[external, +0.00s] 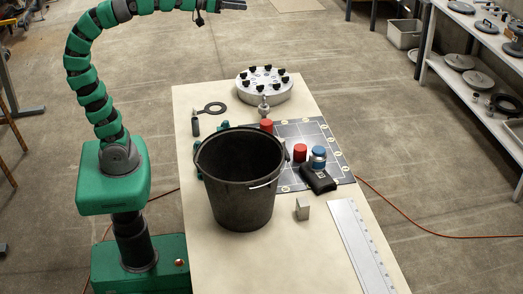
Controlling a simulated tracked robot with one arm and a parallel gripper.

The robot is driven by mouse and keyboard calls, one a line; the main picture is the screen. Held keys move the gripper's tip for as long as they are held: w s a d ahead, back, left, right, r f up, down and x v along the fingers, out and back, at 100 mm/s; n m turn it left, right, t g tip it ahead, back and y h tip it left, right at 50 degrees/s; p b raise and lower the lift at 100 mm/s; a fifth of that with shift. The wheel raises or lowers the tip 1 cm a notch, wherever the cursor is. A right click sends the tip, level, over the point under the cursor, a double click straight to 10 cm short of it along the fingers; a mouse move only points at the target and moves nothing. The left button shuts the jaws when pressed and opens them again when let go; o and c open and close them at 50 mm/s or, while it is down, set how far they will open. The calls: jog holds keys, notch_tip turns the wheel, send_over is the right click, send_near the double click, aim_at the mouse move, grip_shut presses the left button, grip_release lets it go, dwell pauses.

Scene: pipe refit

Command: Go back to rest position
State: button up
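My gripper (232,5) is at the top edge of the external view, at the end of my raised, arched green and black arm. It is above and beyond the far left end of the table (230,250), apart from everything on it. The gripper is small and seen from the side, so I cannot tell whether its fingers are apart. No held object shows at its tip.
On the table stand a black bucket (240,205), a round metal flange with black knobs (264,86), a ring tool (211,108), red caps (300,152), a blue-topped jar (318,155), a metal block (302,208) and a steel ruler (360,245).

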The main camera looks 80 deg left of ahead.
jog(key=shift+g+y, duration=0.3)
jog(key=shift+y, duration=0.5)
jog(key=s, duration=0.1)
jog(key=s+a+r, duration=0.1)
jog(key=s+a, duration=0.1)
jog(key=s, duration=0.1)
jog(key=shift+a+r, duration=0.2)
jog(key=shift+r, duration=0.15)
